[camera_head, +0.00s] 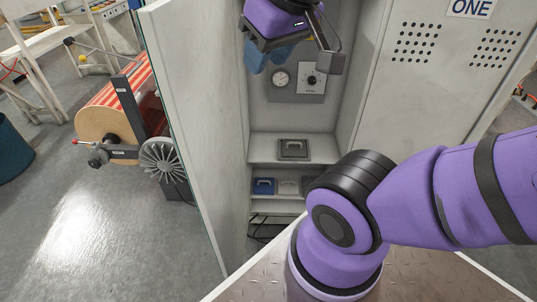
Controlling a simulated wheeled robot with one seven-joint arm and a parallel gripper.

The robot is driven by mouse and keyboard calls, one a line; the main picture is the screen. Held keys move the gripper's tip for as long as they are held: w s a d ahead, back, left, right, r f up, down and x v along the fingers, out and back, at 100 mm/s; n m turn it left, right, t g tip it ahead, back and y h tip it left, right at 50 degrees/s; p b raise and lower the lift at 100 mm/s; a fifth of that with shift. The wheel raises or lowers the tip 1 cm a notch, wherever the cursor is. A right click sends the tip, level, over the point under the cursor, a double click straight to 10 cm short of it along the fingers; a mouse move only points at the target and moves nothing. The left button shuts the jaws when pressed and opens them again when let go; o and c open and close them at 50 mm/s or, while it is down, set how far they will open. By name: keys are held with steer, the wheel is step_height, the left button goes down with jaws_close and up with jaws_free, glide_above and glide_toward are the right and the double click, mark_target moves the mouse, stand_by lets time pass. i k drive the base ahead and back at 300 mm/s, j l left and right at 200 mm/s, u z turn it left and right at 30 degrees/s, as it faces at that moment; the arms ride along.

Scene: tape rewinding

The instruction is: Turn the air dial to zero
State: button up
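A grey panel (297,97) is on the back wall inside an open locker. On it are a round white gauge (281,79) at left and a dial (312,80) at right, with a dark knob on a white square plate. The dial's pointer and markings are too small to read. My gripper (292,45) is at the top of the locker opening, above the panel in the picture. Its fingers look spread apart, with a grey fingertip at right near the dial plate's upper right. I see no contact with the dial. The gripper seems empty.
The locker door (183,110) stands open at left. Blue items (268,57) show behind my gripper. Below are a shelf with a grey handled case (293,149) and a lower shelf with a blue case (263,186). A closed locker door (425,90) is at right. A tape roll machine (118,110) stands left.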

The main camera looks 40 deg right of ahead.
mark_target(311, 79)
steer(key=j+z, duration=0.9)
steer(key=k+j+z, duration=0.1)
steer(key=j+z, duration=0.15)
steer(key=z, duration=0.15)
steer(key=k+j, duration=0.15)
steer(key=j, duration=0.2)
steer(key=k+j+z, duration=0.15)
steer(key=j, duration=0.25)
steer(key=k+j, duration=0.1)
steer(key=j, duration=0.25)
steer(key=k+l, duration=0.1)
steer(key=l, duration=0.7)
steer(key=k+l, duration=0.1)
steer(key=l, duration=0.7)
steer(key=i+u, duration=0.35)
steer(key=u, duration=0.15)
steer(key=i+l+u, duration=0.25)
steer(key=u, duration=0.25)
steer(key=i, duration=0.05)
